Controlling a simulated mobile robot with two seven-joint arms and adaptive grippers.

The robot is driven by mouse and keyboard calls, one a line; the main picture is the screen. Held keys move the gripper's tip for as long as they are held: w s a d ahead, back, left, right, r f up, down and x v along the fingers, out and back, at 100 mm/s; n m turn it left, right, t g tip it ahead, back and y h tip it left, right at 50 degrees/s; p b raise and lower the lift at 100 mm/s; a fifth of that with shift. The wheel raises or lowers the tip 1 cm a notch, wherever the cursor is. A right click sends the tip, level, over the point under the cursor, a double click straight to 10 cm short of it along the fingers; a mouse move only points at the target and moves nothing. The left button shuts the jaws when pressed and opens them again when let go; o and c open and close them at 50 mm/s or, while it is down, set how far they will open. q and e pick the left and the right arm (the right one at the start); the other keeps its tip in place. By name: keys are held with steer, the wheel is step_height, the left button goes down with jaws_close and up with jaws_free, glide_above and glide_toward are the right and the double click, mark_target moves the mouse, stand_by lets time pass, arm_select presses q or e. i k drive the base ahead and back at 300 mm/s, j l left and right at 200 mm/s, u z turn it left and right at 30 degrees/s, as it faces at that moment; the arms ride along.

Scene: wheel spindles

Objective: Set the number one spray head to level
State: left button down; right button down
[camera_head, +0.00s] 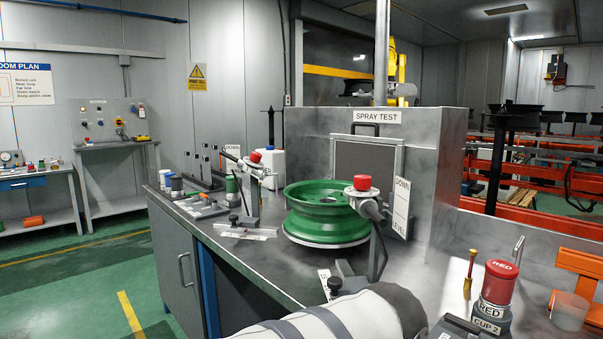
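Two red-capped spray heads stand on the grey bench. I cannot read which head is number one. Neither of my grippers shows; a white arm link of mine crosses the bottom.
The bench (245,262) has bare space at its front left. A grey SPRAY TEST booth (377,117) backs the rim. A red-lidded cup (498,283) labelled CUP 2 stands at the right. Small bottles and a white jug (272,166) crowd the bench's far end.

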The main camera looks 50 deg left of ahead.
mark_target(258, 171)
steer(key=u, duration=2.1)
steer(key=i+j+z, duration=0.4)
steer(key=j, duration=0.15)
steer(key=i+j+z, duration=0.15)
steer(key=j, duration=0.15)
steer(key=i+j+z, duration=0.2)
steer(key=j, duration=0.15)
steer(key=j+z, duration=0.2)
steer(key=i+j+z, duration=0.2)
steer(key=j, duration=0.3)
steer(key=k, duration=0.05)
